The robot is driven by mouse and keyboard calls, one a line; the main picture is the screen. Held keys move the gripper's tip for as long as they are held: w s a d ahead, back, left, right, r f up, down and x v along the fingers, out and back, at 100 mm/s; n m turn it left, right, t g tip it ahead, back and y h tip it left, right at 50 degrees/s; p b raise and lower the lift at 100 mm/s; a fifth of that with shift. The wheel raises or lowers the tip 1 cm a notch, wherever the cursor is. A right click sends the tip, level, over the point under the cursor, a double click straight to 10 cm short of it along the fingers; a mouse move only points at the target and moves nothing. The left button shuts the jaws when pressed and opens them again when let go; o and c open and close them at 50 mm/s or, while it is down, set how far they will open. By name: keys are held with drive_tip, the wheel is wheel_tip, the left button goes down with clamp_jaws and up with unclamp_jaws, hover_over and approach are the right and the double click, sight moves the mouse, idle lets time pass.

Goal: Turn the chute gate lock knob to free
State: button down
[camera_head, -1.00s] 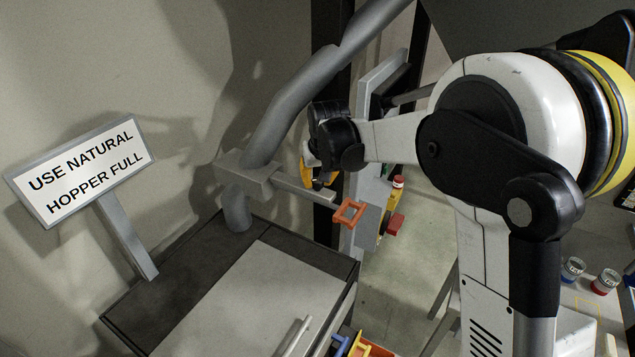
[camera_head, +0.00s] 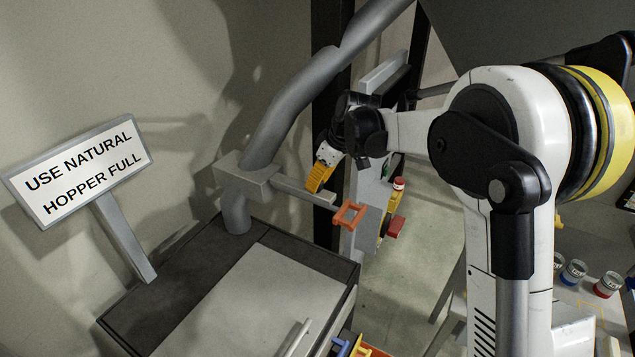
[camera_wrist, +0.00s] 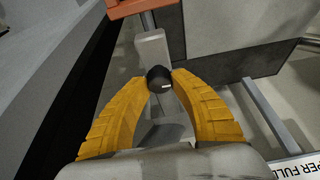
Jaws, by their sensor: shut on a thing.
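The lock knob (camera_wrist: 158,74) is small and black with a short white mark, at the centre of the wrist view. It sits by a grey block (camera_wrist: 152,48) of the chute gate. The yellow fingers of my gripper (camera_wrist: 159,80) are shut on the knob, one on each side. In the head view my gripper (camera_head: 313,190) points down at the grey gate bar (camera_head: 290,186); the knob cannot be made out there. The bar ends in an orange handle (camera_head: 350,215), which also shows in the wrist view (camera_wrist: 128,8).
A grey pipe (camera_head: 285,110) rises from the gate housing (camera_head: 245,182) above a dark-topped cabinet (camera_head: 170,290). A sign (camera_head: 78,170) reading "USE NATURAL HOPPER FULL" stands at the left. Red and blue jars (camera_head: 606,284) stand at the right.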

drive_tip(key=shift+n, duration=0.3)
idle(0.4)
drive_tip(key=c, duration=1.1)
unclamp_jaws()
drive_tip(key=shift+o, duration=0.2)
drive_tip(key=v, duration=1.2)
drive_tip(key=shift+w, duration=0.15)
